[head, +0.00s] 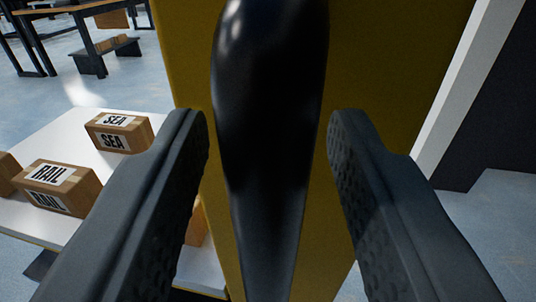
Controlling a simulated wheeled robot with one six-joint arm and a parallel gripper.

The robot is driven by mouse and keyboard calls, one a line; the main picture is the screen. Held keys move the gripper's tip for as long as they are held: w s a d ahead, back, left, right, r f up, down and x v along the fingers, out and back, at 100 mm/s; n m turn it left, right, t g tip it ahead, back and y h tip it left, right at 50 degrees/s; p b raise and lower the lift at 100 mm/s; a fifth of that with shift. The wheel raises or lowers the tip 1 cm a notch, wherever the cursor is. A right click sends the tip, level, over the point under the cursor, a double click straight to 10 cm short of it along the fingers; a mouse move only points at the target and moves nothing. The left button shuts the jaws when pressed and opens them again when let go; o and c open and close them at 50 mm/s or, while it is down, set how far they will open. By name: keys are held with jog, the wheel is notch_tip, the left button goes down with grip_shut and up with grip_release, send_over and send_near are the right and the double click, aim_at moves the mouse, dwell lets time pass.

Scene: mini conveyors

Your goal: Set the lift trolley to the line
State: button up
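A yellow upright panel (185,60) fills the middle of the head view, apparently part of the lift trolley. A thick black handle or lever (268,110) stands in front of it, wide at the top and narrowing downward. My gripper (268,135) is open, with one dark finger on each side of the black handle. A gap shows between each finger and the handle, so neither visibly touches it. A white platform (85,130) lies at the left beside the yellow panel. The lower end of the handle runs out of view.
Cardboard boxes marked SEA (118,132) and RAIL (50,188) sit on the white platform. Dark-legged benches (85,25) stand at the back left. A pale post (462,75) and a dark block (495,110) stand at the right. Blue-grey floor (500,225) shows at the lower right.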

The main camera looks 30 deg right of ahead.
jog(key=v, duration=1.2)
dwell(0.4)
